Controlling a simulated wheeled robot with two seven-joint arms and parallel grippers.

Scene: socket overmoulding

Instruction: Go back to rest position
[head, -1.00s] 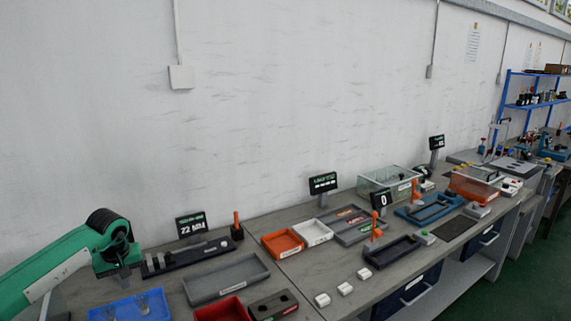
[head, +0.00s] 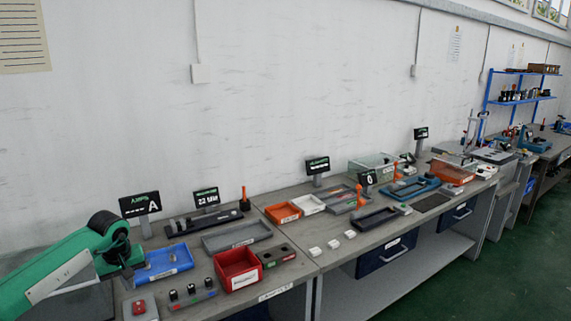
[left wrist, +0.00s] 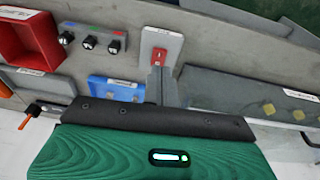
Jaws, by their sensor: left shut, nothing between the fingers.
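My left gripper (head: 128,278) hangs at the end of my green arm at the left of the head view, above the near left end of the bench, by the left end of the blue tray (head: 172,262). Its fingers also show in the left wrist view (left wrist: 162,84), shut with nothing between them. In that view a grey box with a red switch (left wrist: 161,46) lies just beyond the fingertips. My right gripper is in neither view now.
A red bin (head: 238,268), a panel with black knobs (head: 190,297) and a long grey tray (head: 237,237) stand on the bench near my left arm. Display screens (head: 140,204) stand behind. Green floor (head: 470,270) is free at the right.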

